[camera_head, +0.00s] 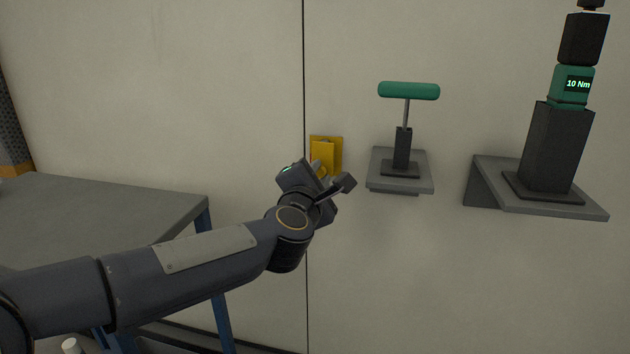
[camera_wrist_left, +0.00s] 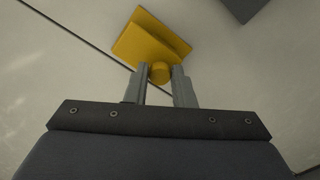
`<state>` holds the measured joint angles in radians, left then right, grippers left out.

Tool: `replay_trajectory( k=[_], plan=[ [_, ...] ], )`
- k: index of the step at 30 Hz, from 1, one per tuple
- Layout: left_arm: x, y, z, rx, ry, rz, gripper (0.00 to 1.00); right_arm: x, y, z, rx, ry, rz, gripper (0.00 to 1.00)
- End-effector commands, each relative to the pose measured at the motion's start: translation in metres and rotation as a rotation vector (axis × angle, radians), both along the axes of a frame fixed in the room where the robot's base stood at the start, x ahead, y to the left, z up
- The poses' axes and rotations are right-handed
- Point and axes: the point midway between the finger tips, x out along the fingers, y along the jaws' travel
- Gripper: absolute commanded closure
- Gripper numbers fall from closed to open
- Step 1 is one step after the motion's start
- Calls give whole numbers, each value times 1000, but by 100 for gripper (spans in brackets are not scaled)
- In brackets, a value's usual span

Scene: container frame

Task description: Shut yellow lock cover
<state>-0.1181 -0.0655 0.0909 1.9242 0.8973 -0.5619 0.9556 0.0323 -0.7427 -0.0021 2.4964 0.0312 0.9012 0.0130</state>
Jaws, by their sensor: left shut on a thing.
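The yellow lock cover (camera_head: 327,150) is on the pale wall, beside the dark vertical seam. In the left wrist view the yellow cover (camera_wrist_left: 150,38) shows as a flat plate with a raised ridge, and a round yellow knob (camera_wrist_left: 160,72) stands out below it. My left gripper (camera_head: 322,172) is at the cover, and its wrist hides the lower part. In the left wrist view its two grey fingers (camera_wrist_left: 160,78) are shut on the yellow knob, one on each side. Whether the cover is fully closed cannot be told. My right gripper is not in view.
A green T-handled tool (camera_head: 408,92) stands on a small grey shelf (camera_head: 400,184) right of the cover. A grey table (camera_head: 90,215) is at left.

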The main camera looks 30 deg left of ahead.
Motion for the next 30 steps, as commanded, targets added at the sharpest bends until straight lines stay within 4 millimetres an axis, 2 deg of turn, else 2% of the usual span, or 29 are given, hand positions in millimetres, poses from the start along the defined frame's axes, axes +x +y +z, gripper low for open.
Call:
replay_trajectory(
  k=[17,18,22,23,30],
  plan=[
    [0,-2,-2,-34,-4,0,100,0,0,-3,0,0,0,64],
    [0,-2,-2,-34,-4,0,75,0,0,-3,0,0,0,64],
    [0,-2,-1,-33,-5,-1,58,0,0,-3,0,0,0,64],
    [0,-2,-1,-33,-6,0,56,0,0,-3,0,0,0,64],
    [0,-1,0,-32,-6,0,56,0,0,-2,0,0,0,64]
  ],
)
